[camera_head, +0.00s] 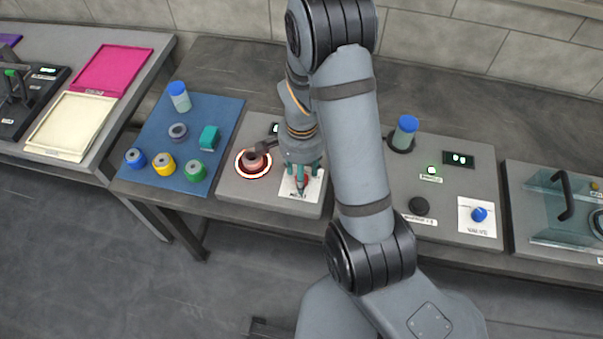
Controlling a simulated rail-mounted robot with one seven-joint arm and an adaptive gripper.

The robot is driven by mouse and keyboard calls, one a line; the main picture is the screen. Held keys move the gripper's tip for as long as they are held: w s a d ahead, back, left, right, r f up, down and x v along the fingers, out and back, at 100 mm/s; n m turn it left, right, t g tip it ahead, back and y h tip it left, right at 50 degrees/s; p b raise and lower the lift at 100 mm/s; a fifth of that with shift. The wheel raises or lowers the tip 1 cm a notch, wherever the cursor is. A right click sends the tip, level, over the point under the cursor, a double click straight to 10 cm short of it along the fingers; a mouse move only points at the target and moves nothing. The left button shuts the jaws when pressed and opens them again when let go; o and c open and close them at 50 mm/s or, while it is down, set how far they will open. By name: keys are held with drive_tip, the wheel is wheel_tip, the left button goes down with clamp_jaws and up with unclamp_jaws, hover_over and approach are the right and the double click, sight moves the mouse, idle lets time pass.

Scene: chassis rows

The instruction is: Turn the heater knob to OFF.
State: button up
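The heater panel (228,183) is a grey block in the middle of the bench. A white square plate (314,190) at its front right bears a dark label. The heater knob seems to sit on this plate; my gripper (301,182) is right over it and hides most of it. The gripper points down, with its greenish fingers at the knob's place. I cannot tell whether the fingers touch or close on the knob, nor which way it points. Left of the plate, the round burner (241,174) glows red and white around a small copper-coloured pot (252,158) with a dark handle.
A blue mat (160,150) at the left holds a blue-capped jar (179,97), several coloured spools and a teal block (208,138). At the right, another panel (455,205) has a blue-capped jar (405,132) and a blue knob (479,214). My arm crosses between the panels.

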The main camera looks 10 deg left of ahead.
drive_tip(key=shift+f, duration=0.35)
drive_tip(key=shift+c, duration=0.4)
clamp_jaws()
drive_tip(key=n+b, duration=0.2)
drive_tip(key=shift+f+n, duration=0.1)
drive_tip(key=shift+n, duration=0.3)
drive_tip(key=n+b, duration=0.1)
drive_tip(key=n, duration=0.1)
drive_tip(key=shift+n, duration=0.4)
drive_tip(key=n+b, duration=0.1)
drive_tip(key=n, duration=0.5)
drive_tip(key=shift+b, duration=0.4)
drive_tip(key=shift+n, duration=0.3)
